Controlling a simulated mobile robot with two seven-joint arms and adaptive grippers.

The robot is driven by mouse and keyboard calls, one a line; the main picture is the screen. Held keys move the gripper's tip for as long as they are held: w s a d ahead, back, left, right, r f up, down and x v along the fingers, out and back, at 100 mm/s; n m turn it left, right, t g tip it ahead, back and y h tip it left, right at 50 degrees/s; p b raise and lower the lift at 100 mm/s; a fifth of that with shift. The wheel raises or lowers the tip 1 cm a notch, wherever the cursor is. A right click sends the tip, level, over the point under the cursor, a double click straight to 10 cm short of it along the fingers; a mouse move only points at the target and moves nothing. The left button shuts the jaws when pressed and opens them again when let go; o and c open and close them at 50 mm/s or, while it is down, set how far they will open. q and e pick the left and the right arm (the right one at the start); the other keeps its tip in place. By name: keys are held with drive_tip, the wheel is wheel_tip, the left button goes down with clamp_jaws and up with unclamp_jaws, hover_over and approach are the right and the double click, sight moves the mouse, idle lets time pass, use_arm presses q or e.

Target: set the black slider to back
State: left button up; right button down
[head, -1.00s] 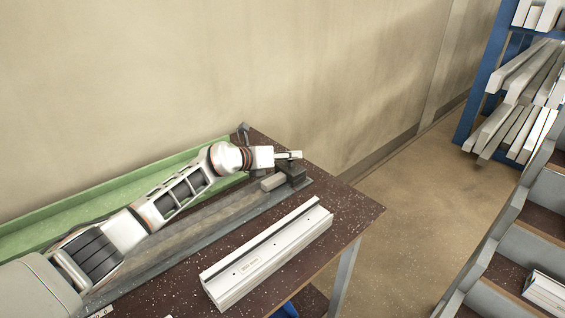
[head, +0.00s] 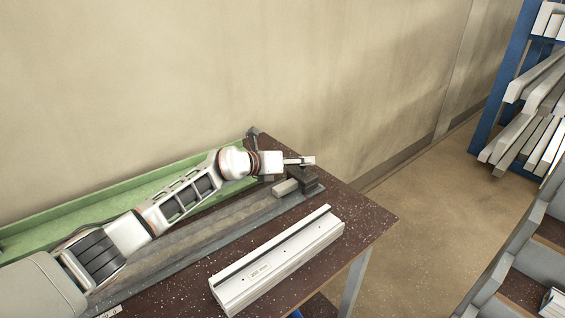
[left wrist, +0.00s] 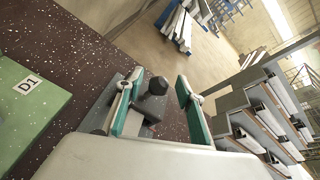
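The black slider (head: 304,183) is a dark block at the far right end of the grey rail on the bench. In the left wrist view a black knob (left wrist: 156,86) stands up from a dark grey block. My left gripper (head: 308,160) is just above and behind the slider in the head view. In the left wrist view its two green-padded fingers (left wrist: 160,76) are spread apart. The knob shows between them, nearer the left finger; whether they touch cannot be told. My right gripper is in neither view.
A light grey block (head: 285,187) sits on the rail beside the slider. A white profile (head: 280,262) lies on the speckled bench (head: 364,208) in front. A green strip (head: 60,215) runs along the back by the wall. Racks with profiles (head: 528,120) stand at the right.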

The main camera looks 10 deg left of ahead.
use_arm(q)
drive_tip(key=v, duration=1)
drive_tip(key=shift+s+a+r, duration=0.1)
